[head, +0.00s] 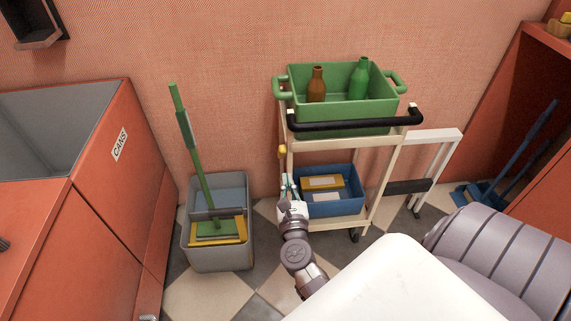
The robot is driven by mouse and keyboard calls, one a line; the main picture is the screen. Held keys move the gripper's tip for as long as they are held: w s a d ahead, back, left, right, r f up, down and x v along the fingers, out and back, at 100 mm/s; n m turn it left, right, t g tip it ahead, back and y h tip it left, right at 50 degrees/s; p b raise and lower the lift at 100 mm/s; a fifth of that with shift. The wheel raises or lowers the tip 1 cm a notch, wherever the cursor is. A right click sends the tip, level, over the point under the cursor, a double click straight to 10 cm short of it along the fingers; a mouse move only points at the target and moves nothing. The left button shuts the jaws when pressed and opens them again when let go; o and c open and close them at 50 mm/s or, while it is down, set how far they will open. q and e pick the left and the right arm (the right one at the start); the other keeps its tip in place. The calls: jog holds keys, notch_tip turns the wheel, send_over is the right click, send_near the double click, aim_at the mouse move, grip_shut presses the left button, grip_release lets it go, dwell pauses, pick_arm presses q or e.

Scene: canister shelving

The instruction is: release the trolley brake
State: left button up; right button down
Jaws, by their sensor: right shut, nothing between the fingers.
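The trolley (336,147) has a cream frame, a black push handle (350,123) and dark wheels, and stands against the pink wall. A small yellow knob (282,151) shows at its left front post; I cannot tell for certain that it is the brake. My right gripper (288,181) is shut and empty, just below the knob and beside the left post. I cannot tell whether its fingers touch the post. It hides part of the trolley's lower left corner. My left gripper is out of view.
A green crate (345,86) with brown and green bottles sits on the trolley's top, a blue bin (343,206) below. A grey mop bucket (222,258) stands left, and a red CANS cabinet (130,180) farther left. A white frame (437,137) stands right of the trolley.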

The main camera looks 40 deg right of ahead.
jog(key=v, duration=0.5)
dwell(0.4)
